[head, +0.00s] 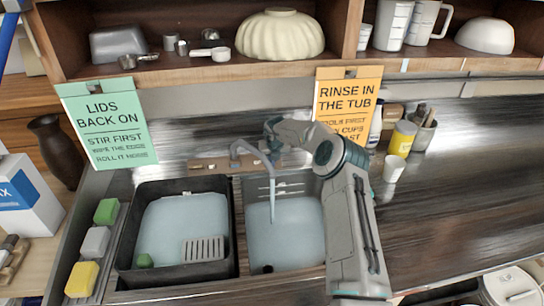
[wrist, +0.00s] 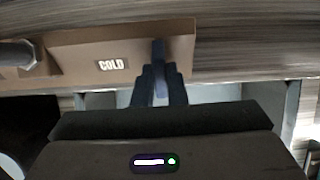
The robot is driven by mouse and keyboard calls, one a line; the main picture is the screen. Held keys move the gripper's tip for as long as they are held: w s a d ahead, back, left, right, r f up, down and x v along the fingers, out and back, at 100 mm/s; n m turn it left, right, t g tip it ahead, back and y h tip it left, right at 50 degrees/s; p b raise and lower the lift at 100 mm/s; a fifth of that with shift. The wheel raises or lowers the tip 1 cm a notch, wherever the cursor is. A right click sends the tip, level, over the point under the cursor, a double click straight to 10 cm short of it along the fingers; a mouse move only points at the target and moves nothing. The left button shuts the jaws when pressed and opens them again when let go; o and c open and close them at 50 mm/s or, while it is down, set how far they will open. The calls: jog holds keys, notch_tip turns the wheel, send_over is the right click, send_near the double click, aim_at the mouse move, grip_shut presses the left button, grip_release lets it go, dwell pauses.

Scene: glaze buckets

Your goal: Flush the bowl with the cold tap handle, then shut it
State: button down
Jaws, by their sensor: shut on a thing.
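The tap's grey spout (head: 252,149) arches over the right-hand sink bowl (head: 285,245) in the head view. A thin stream of water (head: 272,205) falls from it into the bowl, which has pale water in it. In the wrist view, the cold tap handle (wrist: 159,54) is a narrow dark bar beside the "COLD" label (wrist: 113,65) on a brown backplate. My gripper (wrist: 158,85) is shut on this handle. In the head view my gripper (head: 272,128) is behind the spout at the back of the sink, and the handle cannot be made out there.
A black tub (head: 128,235) with pale water, a slotted piece (head: 203,249) and a green lump stands left of the bowl. Sponges (head: 95,241) line its left side. A white cup (head: 394,167) and yellow jar (head: 402,138) stand right of my arm. The right counter is mostly clear.

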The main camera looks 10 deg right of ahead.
jog(key=c, duration=1.5)
grip_release()
jog(key=shift+o, duration=0.2)
jog(key=shift+r, duration=0.15)
jog(key=b+v, duration=0.3)
jog(key=v, duration=1)
jog(key=shift+s+r, duration=0.15)
jog(key=shift+r, duration=0.05)
jog(key=shift+a, duration=0.15)
